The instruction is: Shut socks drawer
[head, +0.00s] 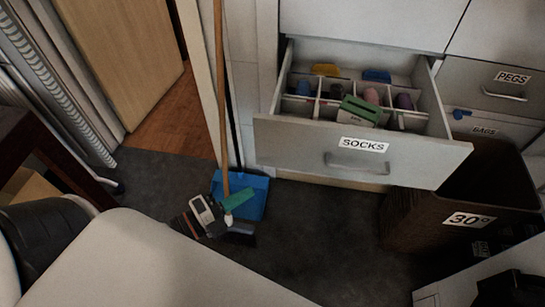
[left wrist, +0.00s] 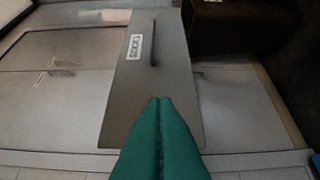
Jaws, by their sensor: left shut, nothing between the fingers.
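The socks drawer (head: 290,141) stands pulled out, its pale front carrying a SOCKS label and a bar handle (head: 356,163). Inside are white dividers with rolled socks in several colours and a small green box (head: 360,109). My left gripper (head: 246,193) has green fingers and is to the left of the drawer front, lower in the head view, apart from it in the picture. In the left wrist view the fingers (left wrist: 160,101) are shut together and empty, overlapping the drawer front (left wrist: 172,60) in the picture. Whether they touch it I cannot tell. My right gripper is not in view.
A blue dustpan (head: 252,205) and a broom with a wooden handle (head: 220,90) stand behind my left gripper. A dark basket (head: 430,215) marked 30° is right of the drawer. PEGS (head: 470,80) and BAGS drawers are at the right. Dark floor below the drawer is clear.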

